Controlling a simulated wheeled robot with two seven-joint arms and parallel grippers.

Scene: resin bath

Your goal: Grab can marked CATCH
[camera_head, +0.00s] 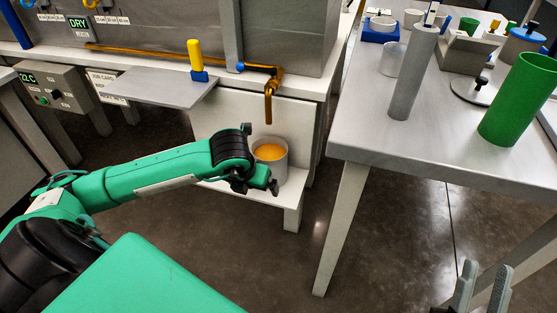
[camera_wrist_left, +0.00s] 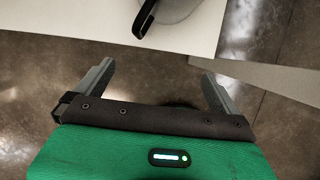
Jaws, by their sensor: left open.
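A light grey can (camera_head: 276,168) with orange liquid in it stands upright on a low white shelf, below a copper spout. No CATCH marking is readable on it. My left gripper (camera_head: 260,160) is beside the can, overlapping its left side in the head view. In the left wrist view my left gripper (camera_wrist_left: 157,73) is open, with nothing between its fingers. The rounded grey edge of the can (camera_wrist_left: 178,10) and a black handle (camera_wrist_left: 145,18) show beyond the fingertips there. My right gripper (camera_head: 485,275) is at the bottom right, fingers apart and empty, away from the can.
The copper spout (camera_head: 269,100) hangs above the can. A grey side shelf (camera_head: 160,90) with a yellow-handled tool (camera_head: 195,56) juts out at left. A grey table (camera_head: 375,140) at right bears a green cylinder (camera_head: 518,100) and a grey column (camera_head: 414,72). Floor between is clear.

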